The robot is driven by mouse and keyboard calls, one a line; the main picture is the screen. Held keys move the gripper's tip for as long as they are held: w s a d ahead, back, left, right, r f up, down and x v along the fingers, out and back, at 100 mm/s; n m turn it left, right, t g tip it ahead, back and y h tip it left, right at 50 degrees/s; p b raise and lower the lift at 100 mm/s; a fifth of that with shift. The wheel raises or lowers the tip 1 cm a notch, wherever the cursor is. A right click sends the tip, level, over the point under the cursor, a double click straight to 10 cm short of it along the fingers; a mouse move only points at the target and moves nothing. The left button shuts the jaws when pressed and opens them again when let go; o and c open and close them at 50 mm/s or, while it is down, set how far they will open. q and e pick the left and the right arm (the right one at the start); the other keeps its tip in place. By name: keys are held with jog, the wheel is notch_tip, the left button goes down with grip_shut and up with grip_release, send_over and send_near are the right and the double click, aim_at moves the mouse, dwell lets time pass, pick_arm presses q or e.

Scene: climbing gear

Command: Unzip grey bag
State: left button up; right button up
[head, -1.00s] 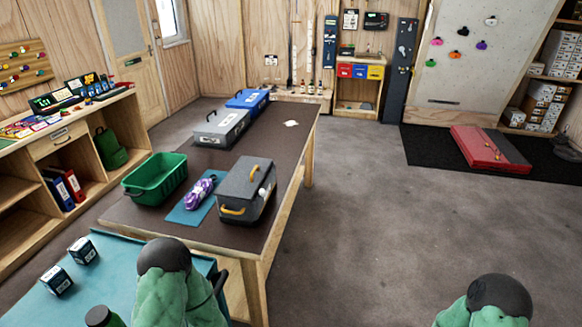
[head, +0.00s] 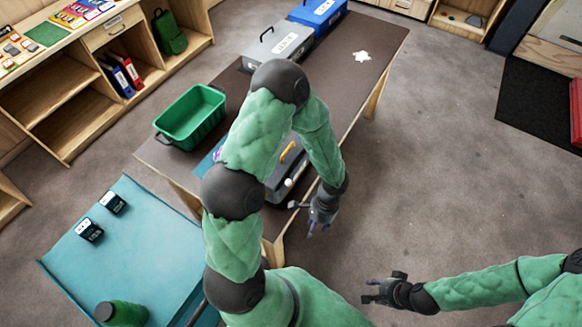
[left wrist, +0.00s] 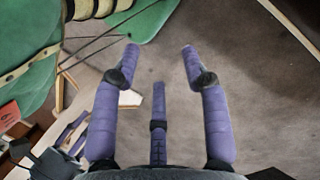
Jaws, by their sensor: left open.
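The grey bag (head: 272,189), with a yellow handle (head: 288,151) and a small white round piece near its right edge, sits on the dark table. My left arm hides much of it. My left gripper (head: 305,219) is to the right of the bag, beyond the table's near right edge, apart from the bag. Its purple fingers are spread and empty above the floor in the left wrist view (left wrist: 160,55). My right gripper (head: 369,291) is lower right above the floor, away from the table; its fingers look apart and empty.
A green crate (head: 190,118) stands left of the bag, with a second grey case (head: 272,47) and a blue case (head: 318,12) further back. A teal table (head: 150,235) with two small boxes and a green jar (head: 121,313) is at lower left. The floor at right is clear.

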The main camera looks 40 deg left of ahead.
aim_at(290, 181)
pick_arm(q)
jog(key=w+a+r+m+t+y+p, duration=0.1)
jog(key=w+a+r+y+p, duration=0.3)
jog(key=r, duration=0.4)
jog(key=w+a+r+m+t+y+p, duration=0.1)
jog(key=w+a+r+p, duration=0.3)
jog(key=r, duration=0.4)
jog(key=x, duration=0.3)
jog(key=s+a+x, duration=0.1)
jog(key=x, duration=0.3)
jog(key=r+x, duration=0.1)
jog(key=x, duration=0.3)
jog(key=shift+s+a+f, duration=0.2)
jog(key=shift+s+a, duration=0.1)
jog(key=shift+a, duration=0.15)
grip_shut()
